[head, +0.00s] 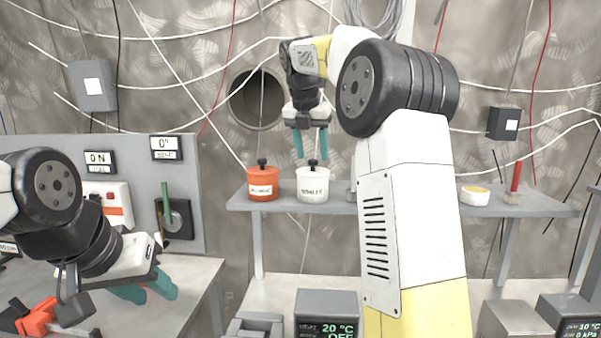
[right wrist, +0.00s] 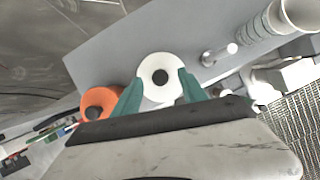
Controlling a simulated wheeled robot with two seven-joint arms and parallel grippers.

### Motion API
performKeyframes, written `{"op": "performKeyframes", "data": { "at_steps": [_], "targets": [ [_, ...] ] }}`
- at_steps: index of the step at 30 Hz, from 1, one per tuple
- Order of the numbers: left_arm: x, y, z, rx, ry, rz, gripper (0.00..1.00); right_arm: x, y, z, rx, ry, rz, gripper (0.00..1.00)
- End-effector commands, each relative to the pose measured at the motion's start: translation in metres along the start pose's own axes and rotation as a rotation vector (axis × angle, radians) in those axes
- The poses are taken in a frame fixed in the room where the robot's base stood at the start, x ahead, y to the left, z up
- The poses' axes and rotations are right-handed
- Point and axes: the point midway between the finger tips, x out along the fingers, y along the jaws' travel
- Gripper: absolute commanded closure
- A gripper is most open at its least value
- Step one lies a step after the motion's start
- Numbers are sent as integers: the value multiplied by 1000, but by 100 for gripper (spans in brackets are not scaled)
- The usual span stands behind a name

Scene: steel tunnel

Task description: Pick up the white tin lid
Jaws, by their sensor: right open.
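The white tin (head: 313,186) stands upright on the grey shelf, with its white lid (head: 313,170) and black knob on top. In the right wrist view the white lid (right wrist: 160,70) shows from above with its dark knob in the middle. My right gripper (head: 311,146) points down just above the lid, open, its teal fingertips near the knob. In the right wrist view its fingers (right wrist: 161,88) lie on either side of the lid; I cannot tell whether they touch it. My left gripper (head: 150,288) is low at the left, over the grey bench; its jaw opening is unclear.
An orange tin (head: 263,187) with a black knob stands close to the left of the white tin on the shelf (head: 380,204). A control panel (head: 130,190) stands at the left.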

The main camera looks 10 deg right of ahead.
Motion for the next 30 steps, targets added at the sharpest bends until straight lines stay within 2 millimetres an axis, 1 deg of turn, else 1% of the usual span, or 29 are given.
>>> {"op": "performKeyframes", "data": {
  "at_steps": [1,4,11,12,14,18,19,20,30],
  "targets": [
    [0,0,0,0,0,0,64,7,0,-1,-1,2,-1,50],
    [0,0,0,0,0,0,64,15,1,0,0,1,1,50],
    [0,0,0,0,0,0,64,17,0,0,1,0,2,50],
    [0,0,0,0,0,0,64,17,1,0,1,0,2,52],
    [0,0,0,0,0,0,64,17,1,0,1,0,2,64],
    [0,0,0,0,0,0,64,17,1,0,1,0,2,91],
    [0,0,0,0,0,0,64,17,1,0,1,0,2,97],
    [0,0,0,0,0,0,64,17,1,0,1,0,2,100],
    [0,0,0,0,0,0,64,16,1,0,1,-1,2,100]
  ]
}}
